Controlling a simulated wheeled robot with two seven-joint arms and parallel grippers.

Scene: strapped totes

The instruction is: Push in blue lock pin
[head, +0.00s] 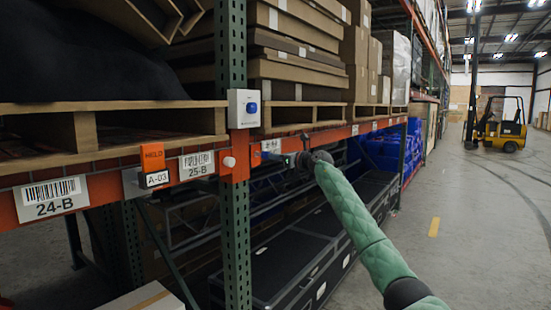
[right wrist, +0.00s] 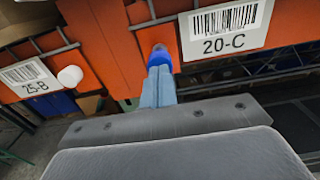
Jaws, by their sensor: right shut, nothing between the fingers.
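The blue lock pin (right wrist: 159,55) sits in the orange rack beam, just left of the 20-C label. In the head view the pin (head: 264,155) is a small blue spot on the beam. My right gripper (right wrist: 159,72) is shut and empty, its light-blue fingers pointing at the pin. The fingertips overlap the pin's lower front in the wrist view; whether they touch it or stop just short, I cannot tell. In the head view my right gripper (head: 279,157) is at the beam, right of the green upright. My left gripper is not in view.
A white round knob (head: 229,162) sits left of the pin. A white box with a blue button (head: 242,108) is on the green upright (head: 236,245). An orange tag (head: 153,158) hangs on the beam.

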